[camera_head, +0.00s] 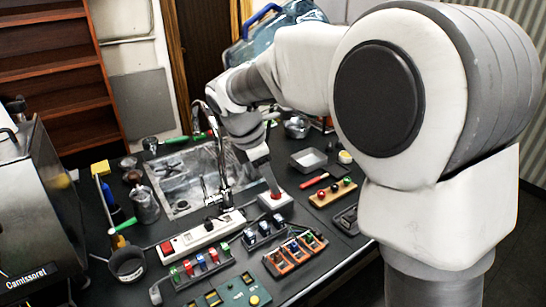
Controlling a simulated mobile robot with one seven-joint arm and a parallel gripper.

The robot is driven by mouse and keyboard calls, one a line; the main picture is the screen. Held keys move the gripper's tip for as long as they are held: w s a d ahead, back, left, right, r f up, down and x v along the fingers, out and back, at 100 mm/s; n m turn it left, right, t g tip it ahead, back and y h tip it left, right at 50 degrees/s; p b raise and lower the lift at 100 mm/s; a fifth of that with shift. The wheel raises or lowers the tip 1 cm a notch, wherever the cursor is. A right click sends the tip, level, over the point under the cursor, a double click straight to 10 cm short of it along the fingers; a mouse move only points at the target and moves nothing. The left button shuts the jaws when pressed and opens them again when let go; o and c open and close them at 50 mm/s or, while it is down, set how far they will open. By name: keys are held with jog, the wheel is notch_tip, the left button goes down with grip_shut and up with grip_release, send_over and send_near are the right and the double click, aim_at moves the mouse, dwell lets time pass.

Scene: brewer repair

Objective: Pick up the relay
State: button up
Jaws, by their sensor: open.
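My gripper (268,184) points down over the black worktop, with its fingertips just above or at a white block with a red top (275,200). I see the fingers nearly edge-on; they are open, and I see nothing held. No part is clearly marked as the relay. Small dark modules stand in a grey holder (263,234) just below my gripper in the picture. An orange holder with several modules (295,254) is to its right. A rack with red and green parts (202,266) is at lower left. The relay may be among these; I cannot tell which.
A sink with a tall faucet (217,150) lies behind and left. A white power strip (201,236) with a red switch is near. A green board (232,295), a wooden block with knobs (333,193) and a metal tray (308,160) surround the area. A steel brewer (40,200) stands left.

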jog(key=w+a+f+n, duration=0.2)
jog(key=a+f+n, duration=0.1)
jog(key=f, duration=0.1)
send_over(277, 218)
jog(key=s+a, duration=0.2)
jog(key=shift+h, duration=0.3)
jog(key=f, duration=0.9)
jog(key=shift+w+d+f, duration=0.1)
jog(key=shift+w+f, duration=0.15)
jog(key=shift+x, duration=2.95)
grip_shut()
